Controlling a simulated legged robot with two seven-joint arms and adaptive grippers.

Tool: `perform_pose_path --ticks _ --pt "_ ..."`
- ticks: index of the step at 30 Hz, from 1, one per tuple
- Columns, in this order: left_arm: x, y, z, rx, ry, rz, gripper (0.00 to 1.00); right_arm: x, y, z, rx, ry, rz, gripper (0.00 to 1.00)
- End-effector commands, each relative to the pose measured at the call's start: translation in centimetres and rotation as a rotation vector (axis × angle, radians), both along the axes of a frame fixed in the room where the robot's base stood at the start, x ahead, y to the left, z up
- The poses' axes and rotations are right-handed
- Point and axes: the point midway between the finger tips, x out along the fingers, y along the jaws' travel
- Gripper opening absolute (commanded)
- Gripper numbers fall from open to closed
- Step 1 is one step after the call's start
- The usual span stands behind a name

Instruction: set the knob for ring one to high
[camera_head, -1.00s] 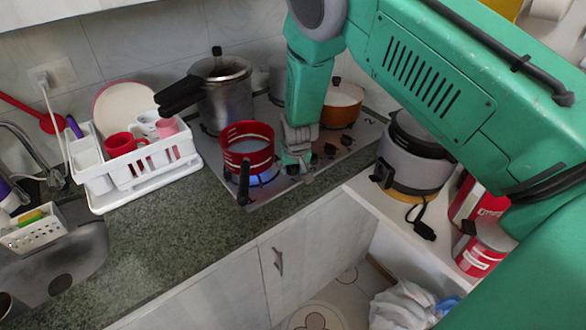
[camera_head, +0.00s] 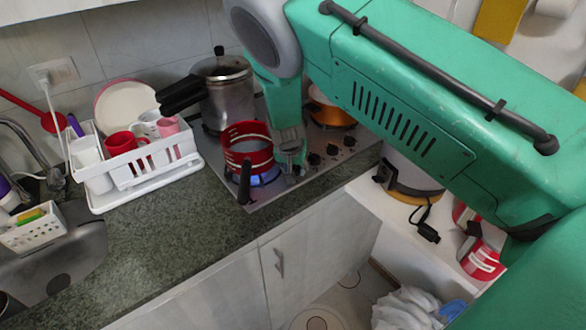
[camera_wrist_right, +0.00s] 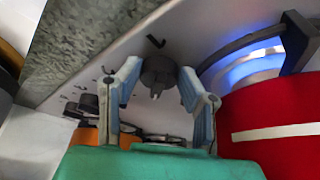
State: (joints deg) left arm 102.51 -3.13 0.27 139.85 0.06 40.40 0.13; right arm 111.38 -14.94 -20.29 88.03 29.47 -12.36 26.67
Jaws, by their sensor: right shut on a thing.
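The stove (camera_head: 262,193) has a row of dark knobs along its right-front side. My right gripper (camera_head: 289,168) is at the front end of that row, beside the red pot. In the right wrist view, a dark round knob (camera_wrist_right: 158,74) sits between the two fingers of my right gripper (camera_wrist_right: 161,76), which is shut on it. The gripper hides this knob in the head view. Other knobs (camera_head: 332,150) run back to the right. A blue flame (camera_wrist_right: 245,66) burns under the red pot (camera_head: 247,150). My left gripper is not in view.
A pressure cooker (camera_head: 228,95) and an orange pan (camera_head: 330,112) stand behind on the stove. The red pot's dark handle (camera_head: 244,182) points forward. A white dish rack (camera_head: 150,160) is at left. A rice cooker (camera_head: 412,172) stands on a shelf at right.

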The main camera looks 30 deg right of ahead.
Motion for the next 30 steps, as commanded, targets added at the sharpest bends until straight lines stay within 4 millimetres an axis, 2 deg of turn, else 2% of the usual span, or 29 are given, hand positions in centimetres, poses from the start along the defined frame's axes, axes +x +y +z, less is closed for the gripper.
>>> perform_pose_path --ticks 4,5,6,15,19,23,30 --pt "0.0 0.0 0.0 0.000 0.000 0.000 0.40 0.4 0.0 0.4 -0.003 -0.012 0.003 0.05" --pt "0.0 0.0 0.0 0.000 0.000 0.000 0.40 0.4 -0.1 0.4 -0.003 -0.011 0.004 0.40" --pt "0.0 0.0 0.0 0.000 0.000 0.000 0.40 0.4 -0.1 0.4 -0.003 -0.011 0.004 0.53" --pt "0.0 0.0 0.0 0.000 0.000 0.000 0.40 0.2 0.0 0.2 -0.001 -0.004 0.003 0.53" --pt "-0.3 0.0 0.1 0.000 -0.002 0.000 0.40 0.1 0.2 0.8 -0.001 -0.005 0.003 0.53" --pt "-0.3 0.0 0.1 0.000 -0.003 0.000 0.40 -0.5 0.7 2.8 -0.002 -0.006 0.003 0.53" --pt "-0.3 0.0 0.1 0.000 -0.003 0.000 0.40 -1.8 2.1 7.6 -0.002 -0.008 0.003 0.53"
